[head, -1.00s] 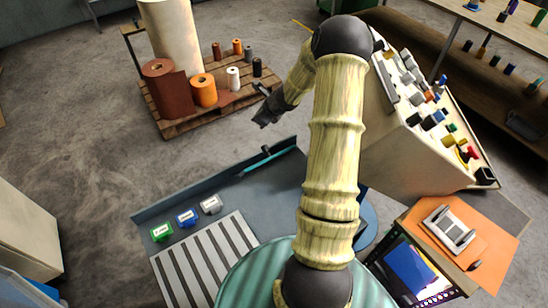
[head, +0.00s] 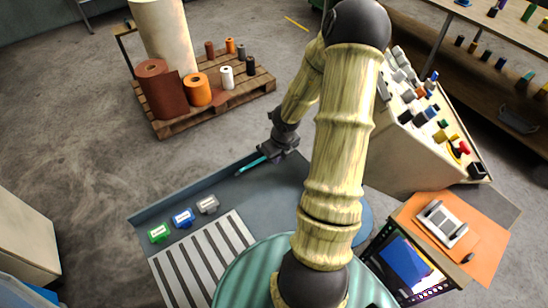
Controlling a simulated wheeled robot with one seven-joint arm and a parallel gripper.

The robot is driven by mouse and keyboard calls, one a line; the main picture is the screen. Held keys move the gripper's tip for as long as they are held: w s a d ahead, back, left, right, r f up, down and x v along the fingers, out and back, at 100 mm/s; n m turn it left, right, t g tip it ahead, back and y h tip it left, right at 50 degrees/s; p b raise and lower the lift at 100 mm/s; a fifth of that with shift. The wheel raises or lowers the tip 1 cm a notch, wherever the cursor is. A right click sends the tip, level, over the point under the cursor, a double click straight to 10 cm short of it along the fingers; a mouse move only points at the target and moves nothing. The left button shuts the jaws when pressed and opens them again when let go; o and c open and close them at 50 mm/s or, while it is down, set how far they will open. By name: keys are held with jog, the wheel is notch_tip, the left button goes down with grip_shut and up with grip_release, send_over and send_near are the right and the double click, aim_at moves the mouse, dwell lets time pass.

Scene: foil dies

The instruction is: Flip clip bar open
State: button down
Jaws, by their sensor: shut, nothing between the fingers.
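My gripper (head: 272,150) is dark and points down over the far right part of a dark grey bench top (head: 238,201). It is shut with nothing visible held. A thin teal bar or tool (head: 250,166) lies at the bench's far edge; my gripper hides its right end, and I cannot tell whether they touch. A light grey frame with a dark bar across it (head: 441,223) sits on an orange sheet at the right, well away from my gripper. I cannot tell for certain which of these is the clip bar.
Green (head: 158,232), blue (head: 183,217) and grey (head: 207,204) labelled blocks stand beside a slatted grey panel (head: 203,258). A sloped console (head: 405,150) with knobs is right of my arm. A pallet (head: 215,108) with rolls stands behind.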

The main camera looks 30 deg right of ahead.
notch_tip(320, 180, down, 9)
jog(key=w+b, duration=0.2)
jog(key=b, duration=0.2)
jog(key=w+r+p, duration=0.2)
jog(key=w+p, duration=0.1)
jog(key=shift+w+a+r, duration=0.1)
jog(key=shift+p, duration=0.3)
